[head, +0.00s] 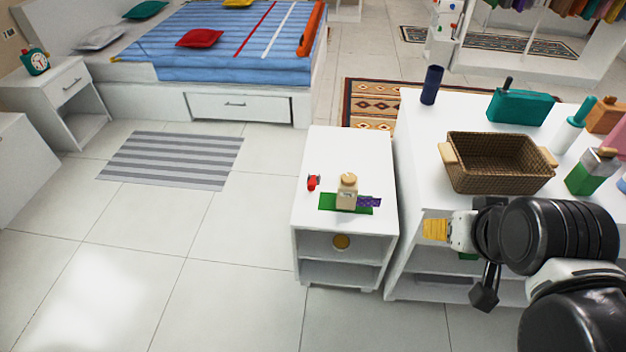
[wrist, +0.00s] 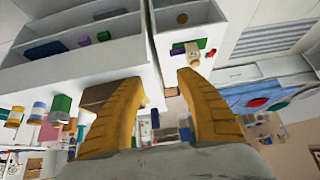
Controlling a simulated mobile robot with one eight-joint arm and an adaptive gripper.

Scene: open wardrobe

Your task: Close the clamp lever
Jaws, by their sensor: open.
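On top of the small white cabinet (head: 310,232) in the head view stands a beige block-like fixture (head: 347,192) on a green base (head: 328,202), with a purple piece (head: 371,201) at its right. A small red item (head: 313,183) lies just behind and left of it. I cannot tell which part is the clamp lever or how it is set. In the wrist view the beige fixture (wrist: 192,51) shows small, far beyond the fingers. My gripper (head: 428,230), with yellow fingers, is right of the small cabinet, apart from the fixture. In the wrist view my gripper (wrist: 160,80) is open and empty.
The larger white cabinet (head: 415,150) stands right, bearing a wicker basket (head: 500,185), a dark blue cylinder (head: 431,85), a teal box (head: 520,107) and bottles. A bed (head: 200,70) is behind. The tiled floor left of the small cabinet is clear around a striped rug (head: 170,160).

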